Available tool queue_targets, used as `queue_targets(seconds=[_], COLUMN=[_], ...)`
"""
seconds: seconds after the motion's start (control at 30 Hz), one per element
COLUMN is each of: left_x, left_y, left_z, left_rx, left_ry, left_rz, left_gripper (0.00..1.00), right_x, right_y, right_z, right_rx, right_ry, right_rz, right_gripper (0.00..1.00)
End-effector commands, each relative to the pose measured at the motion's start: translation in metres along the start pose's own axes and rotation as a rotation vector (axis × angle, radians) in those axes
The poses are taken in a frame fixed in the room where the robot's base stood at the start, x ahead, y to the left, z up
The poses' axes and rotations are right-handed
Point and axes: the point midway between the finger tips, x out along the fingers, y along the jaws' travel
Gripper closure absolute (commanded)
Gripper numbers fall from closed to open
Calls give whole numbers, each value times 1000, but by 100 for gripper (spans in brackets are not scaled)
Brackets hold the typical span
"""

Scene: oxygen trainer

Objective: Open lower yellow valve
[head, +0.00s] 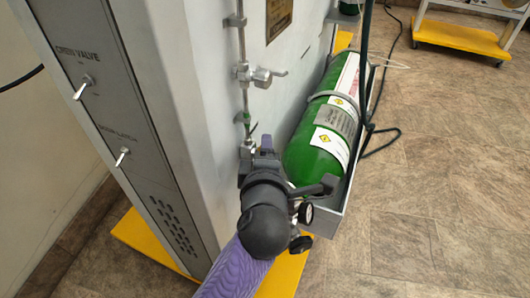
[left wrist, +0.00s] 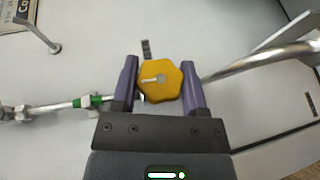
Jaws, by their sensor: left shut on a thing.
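The lower yellow valve is a lobed yellow knob (left wrist: 160,82) with a pale mark on its face, seen in the left wrist view. My left gripper (left wrist: 162,90) is shut on it, with one purple finger on each side of the knob. In the head view my left gripper (head: 262,150) is at the cabinet's side wall, just left of the green cylinder, and hides the knob. My right gripper is in neither view.
A green cylinder (head: 305,158) lies in a metal rack right of my gripper. A pipe with a silver valve (head: 258,76) runs above it. The grey cabinet (head: 165,100) with switches stands left. A yellow-based cart (head: 460,38) stands far right; the tiled floor between is mostly clear.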

Motion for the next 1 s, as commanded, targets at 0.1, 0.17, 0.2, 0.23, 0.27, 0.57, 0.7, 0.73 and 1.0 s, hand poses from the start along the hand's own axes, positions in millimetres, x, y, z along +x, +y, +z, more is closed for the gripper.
queue_targets(seconds=[0.1,0.17,0.2,0.23,0.27,0.57,0.7,0.73,1.0], left_x=[1,2,2,2,2,0,0,0,-3], left_y=[-5,-7,-8,-8,-8,-1,-1,-1,-1], left_z=[0,0,0,0,0,0,0,0,0], left_rx=[-39,-71,-90,-102,-112,-138,-138,-138,-138], left_ry=[3,2,2,1,1,-2,-1,-1,-1], left_rz=[98,172,215,243,268,334,333,333,333], left_gripper=[100,100,100,100,100,100,33,29,29], right_x=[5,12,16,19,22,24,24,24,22], right_y=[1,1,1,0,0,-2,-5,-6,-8], right_z=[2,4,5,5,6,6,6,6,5], right_rx=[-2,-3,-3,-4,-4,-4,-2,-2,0], right_ry=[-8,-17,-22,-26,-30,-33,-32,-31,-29], right_rz=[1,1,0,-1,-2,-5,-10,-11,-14], right_gripper=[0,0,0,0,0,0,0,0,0])
